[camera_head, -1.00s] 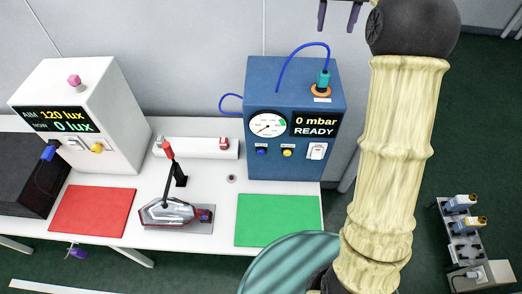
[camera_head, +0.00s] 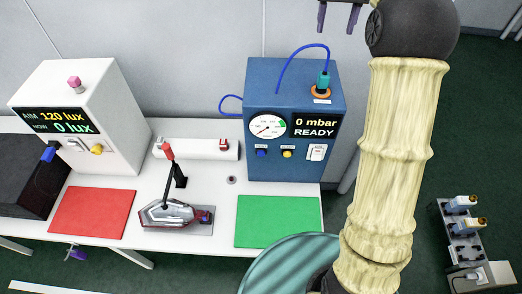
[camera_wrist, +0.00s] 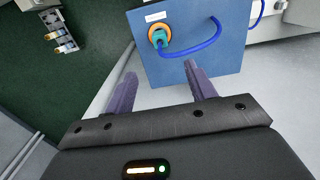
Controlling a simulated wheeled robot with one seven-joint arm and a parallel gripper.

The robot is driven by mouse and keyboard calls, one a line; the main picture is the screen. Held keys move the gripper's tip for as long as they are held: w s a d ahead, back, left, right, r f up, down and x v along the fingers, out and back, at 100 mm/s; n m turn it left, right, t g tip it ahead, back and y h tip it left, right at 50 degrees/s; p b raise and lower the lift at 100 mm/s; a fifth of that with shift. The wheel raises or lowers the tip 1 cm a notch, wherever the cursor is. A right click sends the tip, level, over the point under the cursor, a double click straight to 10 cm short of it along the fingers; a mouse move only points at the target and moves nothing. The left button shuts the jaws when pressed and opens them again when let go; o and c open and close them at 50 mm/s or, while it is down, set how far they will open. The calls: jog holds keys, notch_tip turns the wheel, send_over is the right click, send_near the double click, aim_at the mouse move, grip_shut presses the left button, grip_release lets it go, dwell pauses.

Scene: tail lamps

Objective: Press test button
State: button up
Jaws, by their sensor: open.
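A blue test box (camera_head: 290,165) stands at the back of the white table, with a round gauge (camera_head: 268,126) and a display reading "0 mbar READY" (camera_head: 315,125). Below them are a blue button (camera_head: 262,153), a yellow button (camera_head: 287,154) and a white switch (camera_head: 317,152). Their small labels are too small to read, so I cannot tell which is the test button. My gripper (camera_head: 338,18) is open and empty, high at the top edge and partly cut off. In the wrist view my gripper (camera_wrist: 160,85) points toward the top of the blue box (camera_wrist: 195,68), apart from it.
A teal plug (camera_head: 323,80) with a blue hose rises from the box top. A white lux box (camera_head: 100,120) stands left. A lamp in a fixture (camera_head: 175,213) lies between the red mat (camera_head: 92,212) and green mat (camera_head: 278,221). A side stand (camera_head: 465,245) holds small parts.

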dwell(0.4)
grip_shut()
dwell(1.5)
